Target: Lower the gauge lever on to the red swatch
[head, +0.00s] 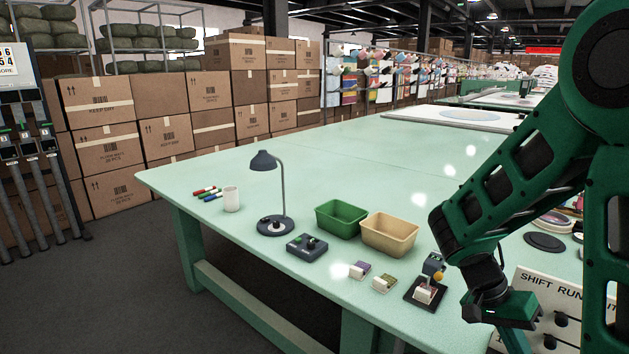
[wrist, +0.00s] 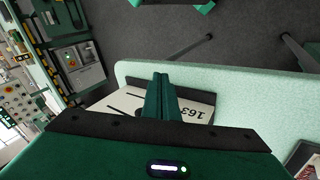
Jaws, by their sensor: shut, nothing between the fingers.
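The gauge (head: 425,291) stands near the table's front edge in the head view, with a dark base, a pale block and a dark grey upper part. A yellow knob (head: 438,276), seemingly on its lever, shows at the upper right. I cannot make out a red swatch. Two small pale blocks, one with a purple top (head: 360,268) and one with a greenish top (head: 384,283), stand left of the gauge. My gripper (head: 516,342) is right of the gauge, apart from it.
A green bin (head: 341,220), a tan bin (head: 390,234), a dark control box (head: 307,247), a lamp (head: 273,226) and a white cup (head: 231,199) stand left of the gauge. A white panel (head: 535,280) with dark knobs is by my gripper. The table's far middle is clear.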

